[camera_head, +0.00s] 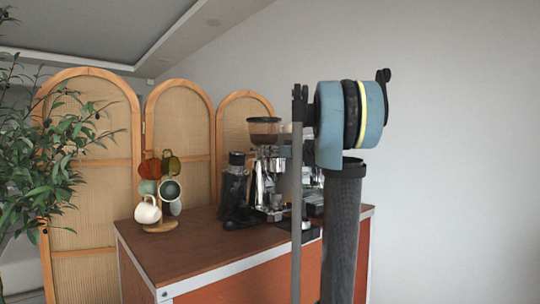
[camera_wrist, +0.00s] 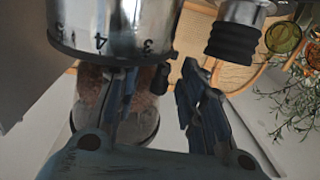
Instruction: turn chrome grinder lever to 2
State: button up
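The chrome grinder collar (camera_wrist: 120,22) fills the upper left of the wrist view, with the numbers 3 and 4 printed on its rim. Its bean hopper (camera_wrist: 146,128) shows below, partly behind a finger. A small dark piece (camera_wrist: 160,78), likely the lever's end, sits by the rim near the 3, between my fingers. My gripper (camera_wrist: 162,84) is open, one finger on each side of that piece. I cannot tell whether either finger touches it. In the head view the grinder's hopper (camera_head: 264,131) stands above the machine; my arm hides my gripper there.
A black ribbed cylinder (camera_wrist: 233,43) hangs on chrome right of the collar. In the head view a black grinder (camera_head: 236,188) and a mug tree (camera_head: 160,226) with several mugs stand on the wooden counter (camera_head: 190,254). Folding screens and a plant are behind.

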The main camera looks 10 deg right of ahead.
jog(key=shift+s, duration=0.1)
jog(key=v, duration=1.1)
jog(key=shift+s+d, duration=0.25)
jog(key=shift+s, duration=0.05)
jog(key=shift+f, duration=0.1)
